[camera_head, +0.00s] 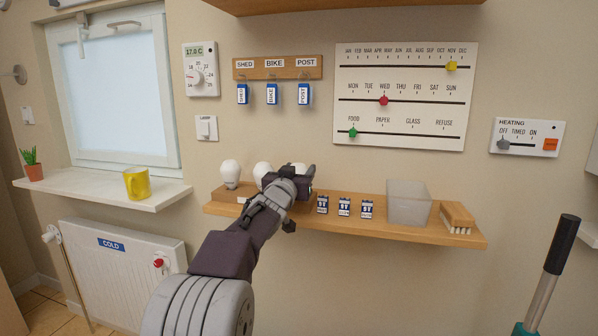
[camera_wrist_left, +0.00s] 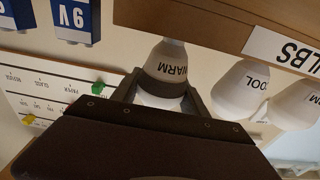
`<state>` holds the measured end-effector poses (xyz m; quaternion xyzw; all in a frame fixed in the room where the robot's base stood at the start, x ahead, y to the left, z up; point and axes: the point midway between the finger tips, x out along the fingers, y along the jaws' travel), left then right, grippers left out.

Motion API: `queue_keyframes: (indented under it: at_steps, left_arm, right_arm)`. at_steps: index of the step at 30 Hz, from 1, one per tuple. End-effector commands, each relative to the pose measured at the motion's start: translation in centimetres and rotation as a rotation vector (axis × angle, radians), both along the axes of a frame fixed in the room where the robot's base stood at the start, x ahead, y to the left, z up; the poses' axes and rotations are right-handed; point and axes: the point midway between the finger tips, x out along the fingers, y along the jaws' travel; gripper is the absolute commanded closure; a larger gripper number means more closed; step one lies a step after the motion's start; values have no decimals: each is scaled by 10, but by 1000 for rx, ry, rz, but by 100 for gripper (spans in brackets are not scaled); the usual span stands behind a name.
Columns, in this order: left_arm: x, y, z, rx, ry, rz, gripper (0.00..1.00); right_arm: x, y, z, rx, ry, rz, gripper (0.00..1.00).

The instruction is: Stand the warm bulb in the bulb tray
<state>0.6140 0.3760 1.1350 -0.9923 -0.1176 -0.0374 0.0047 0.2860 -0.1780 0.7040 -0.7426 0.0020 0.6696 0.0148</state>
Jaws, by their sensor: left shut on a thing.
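My left gripper (camera_head: 297,180) is at the wall shelf, shut on a white bulb marked WARM (camera_wrist_left: 168,62). In the left wrist view, which looks upside down, the fingers (camera_wrist_left: 163,90) close on its wide part and its narrow end points at the wooden bulb tray (camera_wrist_left: 205,22). Whether that end is in the tray or just above it, I cannot tell. A bulb marked COOL (camera_wrist_left: 240,90) and another bulb (camera_wrist_left: 297,104), its label partly cut off, stand beside it. In the head view two bulbs (camera_head: 231,172) show left of the gripper, which hides much of the tray.
Labelled keys (camera_head: 272,94) hang above. A yellow mug (camera_head: 137,184) stands on the windowsill. A black-handled rod (camera_head: 560,245) rises at right.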

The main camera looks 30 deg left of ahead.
Motion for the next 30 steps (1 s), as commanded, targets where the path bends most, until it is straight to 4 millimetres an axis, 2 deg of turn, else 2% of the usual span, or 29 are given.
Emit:
queue_keyframes:
  at_steps: [8,9,11,22,26,30]
  left_arm:
    - [0,0,-5,0,-1,0,89]
    - [0,0,-4,-1,-1,0,40]
    - [0,0,-4,-1,-1,0,24]
    - [-4,-1,-4,-1,0,0,23]
    - [-24,-6,-6,-2,-1,1,23]
    - [-52,-12,-7,0,-1,2,23]
  right_arm:
    - [0,0,-4,0,0,0,64]
    - [0,0,-4,0,0,0,64]
    - [0,0,-3,0,0,0,64]
    - [0,0,-4,0,0,0,64]
    - [0,0,-6,0,0,0,64]
    - [0,0,-5,0,0,0,64]
